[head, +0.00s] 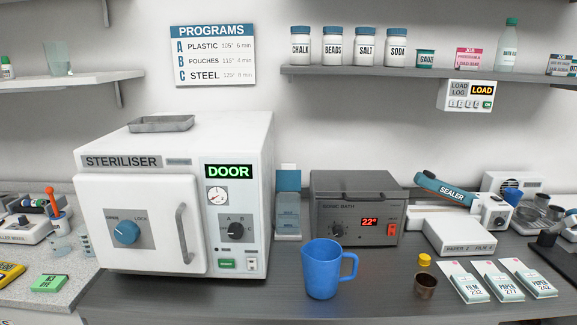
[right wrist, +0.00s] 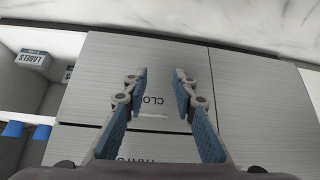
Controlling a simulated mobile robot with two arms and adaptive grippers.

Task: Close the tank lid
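No part is labelled as a tank in the head view. The grey sonic bath (head: 356,215) stands on the counter with its display reading 22°. Its top looks flat and covered, but I cannot tell surely whether a lid is shut. The white steriliser (head: 150,240) stands to its left with its front door shut and a display reading DOOR. A shallow grey metal tray (head: 161,124) lies on its top. My right gripper (right wrist: 160,82) is open and empty, in front of grey cabinet fronts (right wrist: 250,95). My left gripper is not in view.
A blue jug (head: 322,272) stands in front of the sonic bath. A small brown cup (head: 426,287), several pouch packs (head: 465,283) and a teal-armed sealer (head: 446,188) are to the right. The dark counter front (head: 220,300) is clear left of the jug.

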